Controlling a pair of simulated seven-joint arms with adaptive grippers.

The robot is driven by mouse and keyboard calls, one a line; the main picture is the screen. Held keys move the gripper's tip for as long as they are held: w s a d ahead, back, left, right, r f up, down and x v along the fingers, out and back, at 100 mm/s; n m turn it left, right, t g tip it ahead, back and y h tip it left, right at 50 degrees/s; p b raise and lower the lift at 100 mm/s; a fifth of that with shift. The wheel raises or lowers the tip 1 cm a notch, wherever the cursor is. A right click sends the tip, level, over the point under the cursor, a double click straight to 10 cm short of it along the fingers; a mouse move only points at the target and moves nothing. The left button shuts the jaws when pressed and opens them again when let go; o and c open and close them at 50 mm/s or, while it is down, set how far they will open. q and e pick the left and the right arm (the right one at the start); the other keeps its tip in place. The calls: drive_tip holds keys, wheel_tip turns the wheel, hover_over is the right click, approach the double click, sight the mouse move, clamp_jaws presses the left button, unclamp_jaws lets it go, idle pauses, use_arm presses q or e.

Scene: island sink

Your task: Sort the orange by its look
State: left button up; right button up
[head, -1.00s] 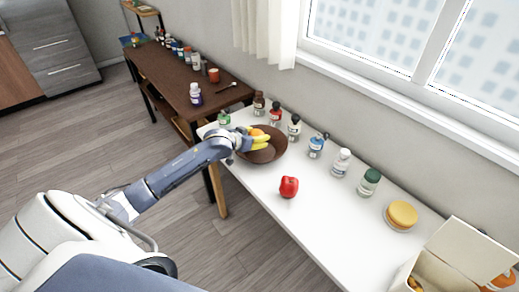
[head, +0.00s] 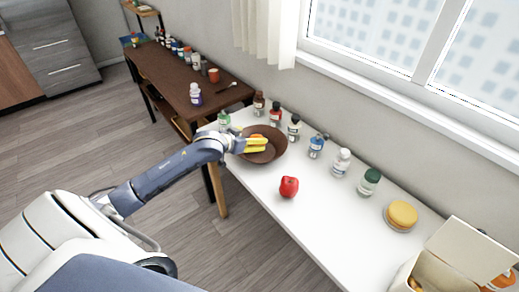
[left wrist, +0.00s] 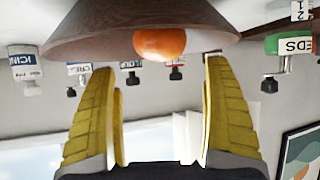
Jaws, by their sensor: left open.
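The orange (head: 257,136) sits inside the brown bowl (head: 277,150) on the white table; my gripper partly hides it in the head view. In the left wrist view, which looks upside down, the orange (left wrist: 160,43) shows at the rim of the bowl (left wrist: 95,22). My left gripper (head: 264,145) is open at the bowl. Its yellow fingers (left wrist: 160,110) are apart with nothing between them, and the orange shows beyond their tips. My right gripper is in neither view.
A red fruit (head: 289,188) lies near the table's front edge. Several bottles (head: 317,147) line the back. A round yellow-topped thing (head: 402,215) and an open white box (head: 465,252) stand at the right. The middle of the table (head: 322,211) is clear.

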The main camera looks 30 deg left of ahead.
use_arm(q)
drive_tip(key=v, duration=0.7)
drive_tip(key=shift+s+r, duration=0.15)
drive_tip(key=shift+s, duration=0.2)
